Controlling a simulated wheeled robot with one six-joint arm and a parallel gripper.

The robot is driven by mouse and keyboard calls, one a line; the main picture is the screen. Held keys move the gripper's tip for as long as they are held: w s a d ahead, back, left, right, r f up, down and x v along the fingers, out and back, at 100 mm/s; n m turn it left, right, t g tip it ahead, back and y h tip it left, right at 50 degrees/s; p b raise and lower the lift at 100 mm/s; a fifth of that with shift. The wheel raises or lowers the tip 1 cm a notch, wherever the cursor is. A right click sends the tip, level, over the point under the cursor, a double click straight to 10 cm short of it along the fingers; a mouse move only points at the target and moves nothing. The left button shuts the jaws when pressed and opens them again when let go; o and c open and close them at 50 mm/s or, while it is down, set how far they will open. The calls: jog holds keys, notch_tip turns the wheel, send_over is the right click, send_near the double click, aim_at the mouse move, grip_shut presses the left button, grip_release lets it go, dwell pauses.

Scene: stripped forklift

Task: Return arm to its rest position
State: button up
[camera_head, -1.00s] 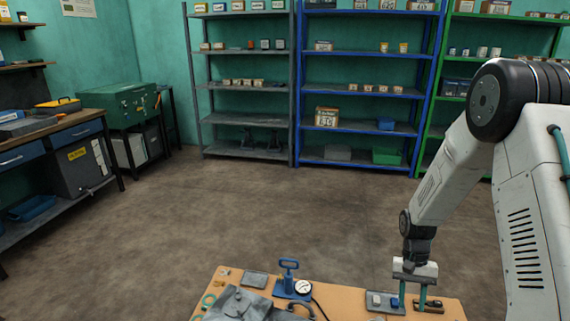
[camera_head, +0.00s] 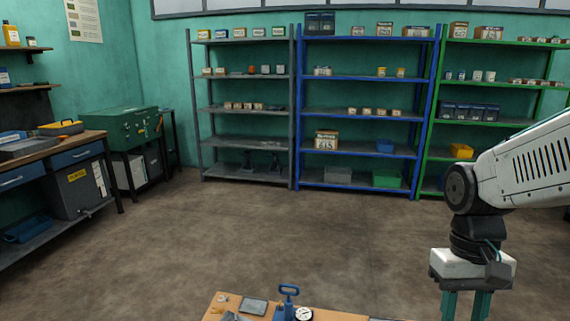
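My arm (camera_head: 520,165) comes in from the right edge and bends down to my gripper (camera_head: 465,308) at the lower right. The gripper has a white body and two teal fingers pointing down. The fingers stand well apart, with nothing seen between their visible parts. Their tips are cut off by the bottom edge. The gripper is to the right of the workbench's visible top (camera_head: 345,317) in the picture.
A blue hand pump (camera_head: 288,300) with a round gauge (camera_head: 304,313) and a grey tray (camera_head: 254,306) are on the bench. Grey (camera_head: 245,180), blue (camera_head: 355,190) and green shelves stand along the back wall. The floor (camera_head: 240,235) between is clear.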

jog(key=s+a+r+t, duration=0.2)
jog(key=s+r+t, duration=0.2)
jog(key=s+r, duration=0.2)
jog(key=shift+s+r+n, duration=0.4)
jog(key=shift+s, duration=0.55)
dwell(0.4)
